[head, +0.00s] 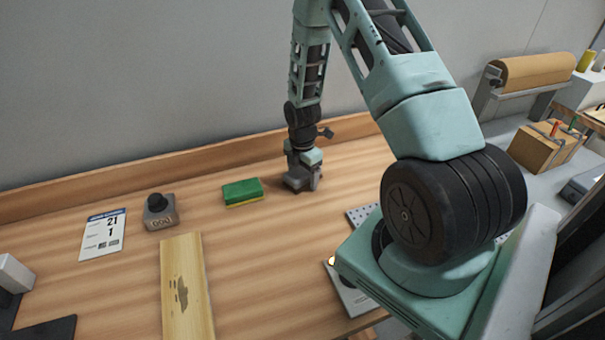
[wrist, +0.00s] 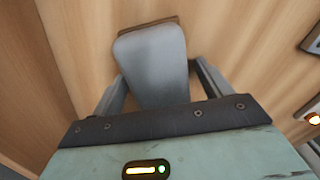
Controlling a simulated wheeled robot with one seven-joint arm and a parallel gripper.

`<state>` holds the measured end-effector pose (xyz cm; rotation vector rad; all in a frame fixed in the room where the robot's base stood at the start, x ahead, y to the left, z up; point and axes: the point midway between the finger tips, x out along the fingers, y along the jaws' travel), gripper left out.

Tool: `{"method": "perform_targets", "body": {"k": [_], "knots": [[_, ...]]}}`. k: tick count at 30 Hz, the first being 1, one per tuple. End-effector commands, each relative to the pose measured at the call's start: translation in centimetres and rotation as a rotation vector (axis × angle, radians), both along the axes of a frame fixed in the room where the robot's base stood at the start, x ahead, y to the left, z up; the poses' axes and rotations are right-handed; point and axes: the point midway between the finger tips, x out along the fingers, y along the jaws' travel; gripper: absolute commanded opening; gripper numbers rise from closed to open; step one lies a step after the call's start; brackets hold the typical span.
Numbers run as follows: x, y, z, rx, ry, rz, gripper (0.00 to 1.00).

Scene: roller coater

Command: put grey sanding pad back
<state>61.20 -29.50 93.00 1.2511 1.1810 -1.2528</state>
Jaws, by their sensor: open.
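In the wrist view, a grey pad-like piece (wrist: 152,62) with rounded corners and a brown edge at its far end lies between the two fingers of my gripper (wrist: 160,82). The fingers are open around it, with a clear gap on the right side and a narrower one on the left. In the head view my gripper (head: 302,184) is low over the wooden bench near the back edge, pointing down. The pad is mostly hidden there by the gripper, so I cannot tell whether it rests flat on the bench.
A green and yellow sponge (head: 243,192) lies left of my gripper. Further left are a grey block with a black knob (head: 160,211), a calendar card (head: 103,234) and a wooden board (head: 185,290). A perforated plate (head: 362,214) is at the right, partly hidden by my arm.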

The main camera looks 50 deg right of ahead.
Motion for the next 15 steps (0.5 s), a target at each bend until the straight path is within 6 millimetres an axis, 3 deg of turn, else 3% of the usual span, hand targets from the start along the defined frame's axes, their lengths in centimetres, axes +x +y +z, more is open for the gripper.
{"method": "perform_targets", "body": {"k": [7, 15], "knots": [[0.1, -0.1, 1.1, 0.000, -0.003, -0.001, 0.78], [0.1, -0.1, 5.8, -0.003, -0.007, -0.001, 0.78]]}}
